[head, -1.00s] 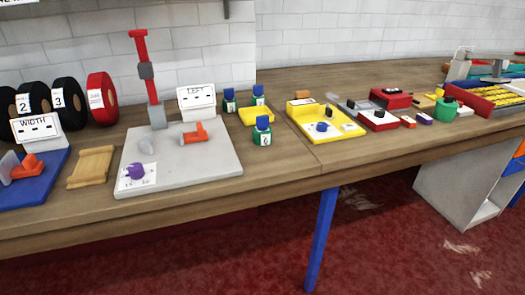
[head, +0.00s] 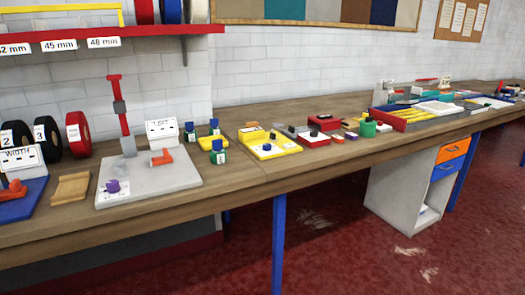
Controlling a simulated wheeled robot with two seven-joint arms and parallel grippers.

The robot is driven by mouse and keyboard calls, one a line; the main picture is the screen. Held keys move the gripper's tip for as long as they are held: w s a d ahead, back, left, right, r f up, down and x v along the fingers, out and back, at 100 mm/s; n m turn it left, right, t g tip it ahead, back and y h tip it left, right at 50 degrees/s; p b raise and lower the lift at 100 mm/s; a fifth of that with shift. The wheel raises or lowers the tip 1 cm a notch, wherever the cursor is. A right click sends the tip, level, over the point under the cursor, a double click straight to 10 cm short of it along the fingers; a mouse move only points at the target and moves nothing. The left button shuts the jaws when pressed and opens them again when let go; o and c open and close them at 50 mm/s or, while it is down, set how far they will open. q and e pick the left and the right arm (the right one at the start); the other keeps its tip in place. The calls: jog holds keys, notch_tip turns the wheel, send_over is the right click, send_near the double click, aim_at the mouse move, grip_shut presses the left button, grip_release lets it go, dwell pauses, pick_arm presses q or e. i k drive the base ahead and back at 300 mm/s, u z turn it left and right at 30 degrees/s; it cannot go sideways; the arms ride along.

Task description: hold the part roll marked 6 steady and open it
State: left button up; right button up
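Three small green holders with blue tops stand on the bench, each with a white label. The front one (head: 218,157) is beside the grey plate's right edge; two more, one at the back left (head: 190,133) and one at the back right (head: 214,127), stand behind it. Their labels are too small to read surely. Black tape rolls marked 2 (head: 14,138) and 3 (head: 46,136) stand at the far left, with a red roll (head: 78,133) beside them. I cannot make out a roll marked 6 with certainty. Neither of my grippers is in view.
A grey plate (head: 185,180) carries a red upright post (head: 119,105), an orange clamp and a purple knob. A yellow tray (head: 278,150) and red boxes lie to the right. A red shelf (head: 150,36) hangs above. The bench's front strip is clear.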

aim_at(220, 158)
jog(key=z, duration=0.4)
jog(key=i, duration=1)
jog(key=u, duration=0.2)
